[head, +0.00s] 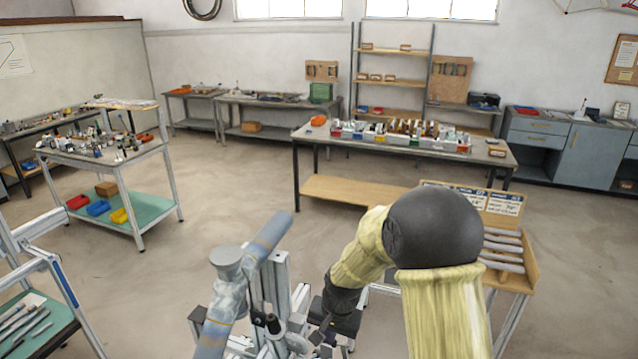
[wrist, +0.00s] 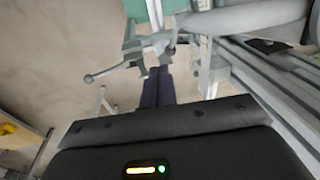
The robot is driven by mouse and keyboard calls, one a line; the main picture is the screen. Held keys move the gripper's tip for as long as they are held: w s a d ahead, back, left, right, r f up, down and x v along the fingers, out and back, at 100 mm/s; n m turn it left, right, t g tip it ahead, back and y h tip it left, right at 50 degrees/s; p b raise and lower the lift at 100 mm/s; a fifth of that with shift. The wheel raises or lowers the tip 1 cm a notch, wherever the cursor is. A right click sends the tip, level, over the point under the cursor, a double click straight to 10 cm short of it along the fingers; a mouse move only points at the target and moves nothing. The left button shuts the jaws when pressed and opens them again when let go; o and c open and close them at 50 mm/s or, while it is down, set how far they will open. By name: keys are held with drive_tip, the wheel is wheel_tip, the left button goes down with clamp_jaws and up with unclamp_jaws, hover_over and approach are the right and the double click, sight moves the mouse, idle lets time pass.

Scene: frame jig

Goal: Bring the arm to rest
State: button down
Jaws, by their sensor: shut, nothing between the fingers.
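My arm, in a yellow sleeve with a black joint, reaches down at the right of centre in the head view. My gripper (wrist: 158,88) shows in the wrist view as two dark fingers closed together with nothing between them. Its fingertips are close to a grey clamp with a ball-ended lever (wrist: 125,67) in that view; I cannot tell if they touch. The jig stand (head: 278,285) of metal profiles is at the bottom centre of the head view.
A wooden rack of grey tubes (head: 503,250) stands right of my arm. A workbench with bins (head: 400,140) is behind, and a trolley with coloured trays (head: 110,200) is at the left. The floor (head: 210,215) between them is clear.

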drive_tip(key=s+d+n+t+h+b, duration=0.1)
drive_tip(key=s+d+n+b, duration=0.2)
drive_tip(key=s+d+b, duration=0.5)
drive_tip(key=s+d, duration=0.4)
drive_tip(key=s, duration=0.4)
drive_tip(key=shift+d+f+n+h, duration=0.3)
drive_tip(key=shift+d, duration=0.05)
